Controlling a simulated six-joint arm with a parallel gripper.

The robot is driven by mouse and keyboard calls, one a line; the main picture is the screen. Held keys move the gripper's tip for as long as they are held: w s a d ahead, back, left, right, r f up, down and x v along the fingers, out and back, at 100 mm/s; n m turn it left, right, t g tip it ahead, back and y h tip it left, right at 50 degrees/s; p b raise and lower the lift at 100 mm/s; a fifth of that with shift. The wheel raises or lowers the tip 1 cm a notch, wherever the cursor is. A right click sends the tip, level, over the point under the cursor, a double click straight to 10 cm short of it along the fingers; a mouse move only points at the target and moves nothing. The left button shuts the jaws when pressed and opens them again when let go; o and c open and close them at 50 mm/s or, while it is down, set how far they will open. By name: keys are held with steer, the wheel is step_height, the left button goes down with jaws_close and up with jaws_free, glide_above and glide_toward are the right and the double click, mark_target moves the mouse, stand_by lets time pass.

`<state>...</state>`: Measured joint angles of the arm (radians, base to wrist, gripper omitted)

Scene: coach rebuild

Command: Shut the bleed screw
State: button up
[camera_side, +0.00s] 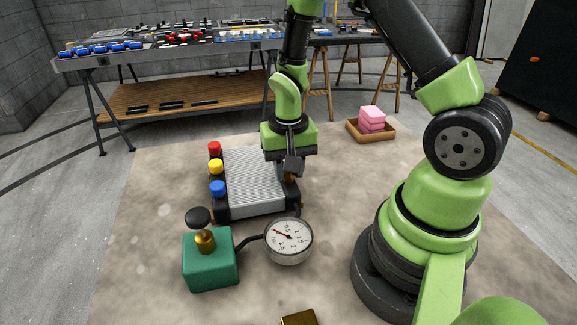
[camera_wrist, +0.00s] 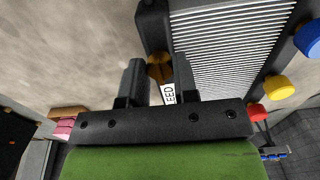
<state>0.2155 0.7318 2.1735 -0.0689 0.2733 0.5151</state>
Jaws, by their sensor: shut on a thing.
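The bleed screw (camera_wrist: 158,67) is a small brass piece at the radiator's black end tank, seen between my fingers in the wrist view. My gripper (camera_side: 291,171) points down at the right side of the finned radiator (camera_side: 255,175). In the wrist view, my gripper (camera_wrist: 157,76) has one finger on each side of the screw and is shut on it. A white label (camera_wrist: 169,94) beside it shows the letters "EED"; the rest is hidden. In the side view the screw is mostly hidden behind the fingers, so its turn cannot be told.
Red (camera_side: 214,148), yellow (camera_side: 216,166) and blue (camera_side: 218,188) caps line the radiator's left side. In front stand a green pump (camera_side: 210,262) with a black knob and a hosed round gauge (camera_side: 288,241). A wooden tray (camera_side: 385,135) holds pink blocks (camera_side: 371,117) behind.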

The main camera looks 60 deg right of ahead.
stand_by(0.3)
steer(key=o, duration=0.9)
step_height(320, 180, up, 9)
steer(key=shift+r, duration=0.5)
steer(key=s+a+r+n+t, duration=0.1)
steer(key=s+a+r+t, duration=0.1)
steer(key=s+r, duration=0.1)
steer(key=s+a+r+n+t+y, duration=0.1)
steer(key=s+a+r+n+t, duration=0.1)
steer(key=r, duration=0.4)
steer(key=s+a+r+n+t+y, duration=0.1)
steer(key=s+a+r+n+t, duration=0.1)
steer(key=s+a+r+t, duration=0.1)
steer(key=shift+s+a+r, duration=0.35)
steer(key=shift+s+r, duration=0.25)
steer(key=shift+s, duration=0.2)
steer(key=shift+s+a+r, duration=0.35)
steer(key=shift+s+r, duration=0.2)
steer(key=shift+s, duration=0.25)
